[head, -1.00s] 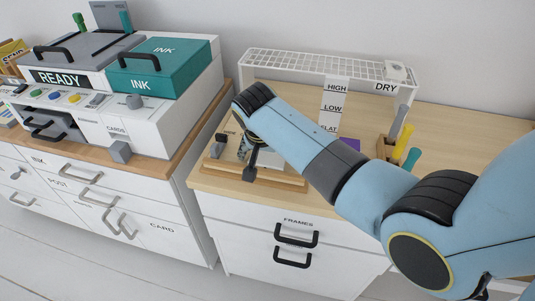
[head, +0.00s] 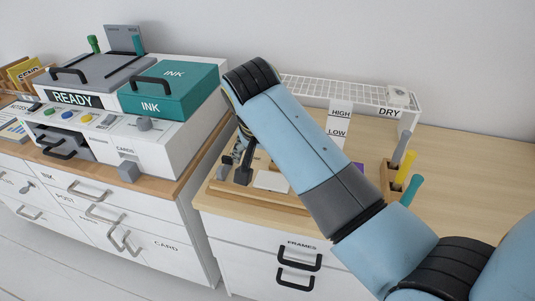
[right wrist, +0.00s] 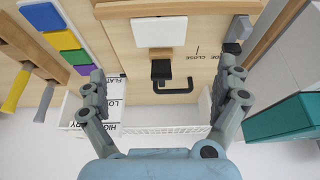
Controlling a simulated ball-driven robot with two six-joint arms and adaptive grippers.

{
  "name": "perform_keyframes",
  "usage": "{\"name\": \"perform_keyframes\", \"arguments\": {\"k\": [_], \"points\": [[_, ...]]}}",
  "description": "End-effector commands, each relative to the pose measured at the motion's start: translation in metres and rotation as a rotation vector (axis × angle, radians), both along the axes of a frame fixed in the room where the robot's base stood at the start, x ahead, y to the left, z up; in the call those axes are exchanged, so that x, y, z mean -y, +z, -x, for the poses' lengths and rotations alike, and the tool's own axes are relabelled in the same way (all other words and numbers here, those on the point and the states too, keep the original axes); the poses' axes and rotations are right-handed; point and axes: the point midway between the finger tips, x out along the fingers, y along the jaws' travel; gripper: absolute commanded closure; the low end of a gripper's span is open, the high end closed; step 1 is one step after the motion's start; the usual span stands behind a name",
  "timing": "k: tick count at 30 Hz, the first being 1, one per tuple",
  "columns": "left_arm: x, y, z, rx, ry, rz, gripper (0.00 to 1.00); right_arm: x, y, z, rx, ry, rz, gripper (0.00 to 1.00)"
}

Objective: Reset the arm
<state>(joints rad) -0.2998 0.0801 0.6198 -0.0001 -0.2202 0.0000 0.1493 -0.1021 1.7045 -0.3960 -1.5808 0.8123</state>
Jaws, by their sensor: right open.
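My right arm reaches in from the lower right in the head view and bends down over the light wood desk (head: 460,150). My right gripper (right wrist: 165,88) is open and empty in the right wrist view, its two fingers spread wide. A black handle (right wrist: 173,84) and a white card-like piece (right wrist: 158,31) on a wooden board lie between and beyond the fingers, apart from them. In the head view the gripper is mostly hidden behind my arm, above the board's left end. My left gripper is not in view.
A white wire drying rack (head: 350,92) stands at the back. A tool holder (head: 390,175) with several coloured handles is right of my arm. A white press with a teal ink box (head: 170,88) stands on the left cabinet. The desk's right part is clear.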

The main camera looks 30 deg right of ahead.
Motion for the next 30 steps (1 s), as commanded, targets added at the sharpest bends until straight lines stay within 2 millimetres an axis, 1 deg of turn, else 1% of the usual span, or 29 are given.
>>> {"name": "perform_keyframes", "arguments": {"k": [14, 17, 20, 23, 24, 27, 30], "points": [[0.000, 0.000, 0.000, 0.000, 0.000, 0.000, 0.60, 0.000, 0.001, 0.000, 0.001, 0.000, 0.001, 0.00], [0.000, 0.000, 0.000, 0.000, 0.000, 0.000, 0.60, 0.001, 0.000, 0.005, -0.003, 0.011, 0.001, 0.00], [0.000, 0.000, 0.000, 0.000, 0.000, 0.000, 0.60, 0.008, -0.006, 0.029, -0.022, 0.079, 0.007, 0.00], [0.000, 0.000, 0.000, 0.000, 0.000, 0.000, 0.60, 0.015, -0.009, 0.069, -0.049, 0.213, 0.016, 0.00], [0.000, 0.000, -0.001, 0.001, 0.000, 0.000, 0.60, 0.017, -0.009, 0.086, -0.059, 0.273, 0.020, 0.00], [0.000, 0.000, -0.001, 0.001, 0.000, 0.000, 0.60, 0.019, -0.004, 0.122, -0.079, 0.415, 0.031, 0.00], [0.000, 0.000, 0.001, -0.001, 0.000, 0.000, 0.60, 0.018, 0.003, 0.151, -0.094, 0.537, 0.039, 0.00]]}}
